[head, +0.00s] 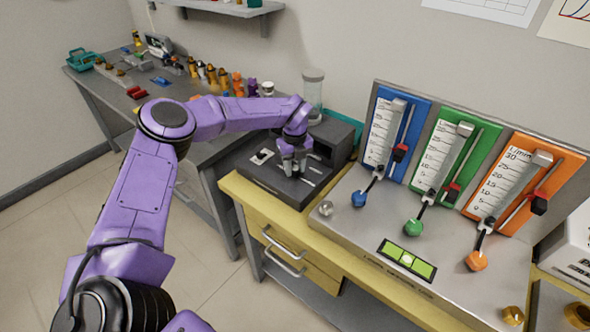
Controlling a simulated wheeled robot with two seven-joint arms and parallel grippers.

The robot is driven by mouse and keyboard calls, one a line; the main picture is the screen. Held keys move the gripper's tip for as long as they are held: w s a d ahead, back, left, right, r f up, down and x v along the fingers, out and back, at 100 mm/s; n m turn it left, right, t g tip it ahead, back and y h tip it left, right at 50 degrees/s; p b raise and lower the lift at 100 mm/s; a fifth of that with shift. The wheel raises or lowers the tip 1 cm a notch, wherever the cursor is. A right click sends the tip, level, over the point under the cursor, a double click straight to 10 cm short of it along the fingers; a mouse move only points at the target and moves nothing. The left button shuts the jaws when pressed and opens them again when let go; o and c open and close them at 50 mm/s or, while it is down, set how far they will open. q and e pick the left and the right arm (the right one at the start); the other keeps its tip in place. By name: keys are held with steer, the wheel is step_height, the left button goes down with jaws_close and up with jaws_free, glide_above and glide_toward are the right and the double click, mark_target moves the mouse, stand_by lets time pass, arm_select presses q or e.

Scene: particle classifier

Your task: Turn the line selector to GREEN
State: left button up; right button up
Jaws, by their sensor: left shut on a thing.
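My left gripper (292,168) reaches down onto the top of a dark grey box (275,184) with a raised back, left of the flowmeter panel. It is shut on a small part there, which I take for the line selector; the fingers hide it, so its pointing direction cannot be told. Small light marks show on the box top beside the fingers. The green flowmeter (446,155) stands between the blue flowmeter (396,138) and the orange flowmeter (514,185). My right gripper is not in view.
A clear cylinder (313,92) stands behind the box. Several bottles and small parts crowd the back bench.

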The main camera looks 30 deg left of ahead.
arm_select(q)
steer(key=m+b, duration=0.1)
steer(key=m, duration=0.3)
steer(key=shift+m, duration=0.3)
steer(key=m, duration=0.4)
steer(key=shift+m+b, duration=0.3)
steer(key=shift+b, duration=0.1)
steer(key=m, duration=0.5)
steer(key=shift+r, duration=0.1)
steer(key=m+p, duration=0.1)
steer(key=m, duration=0.4)
steer(key=shift+m, duration=0.4)
steer(key=o, duration=1)
steer(key=shift+o, duration=0.2)
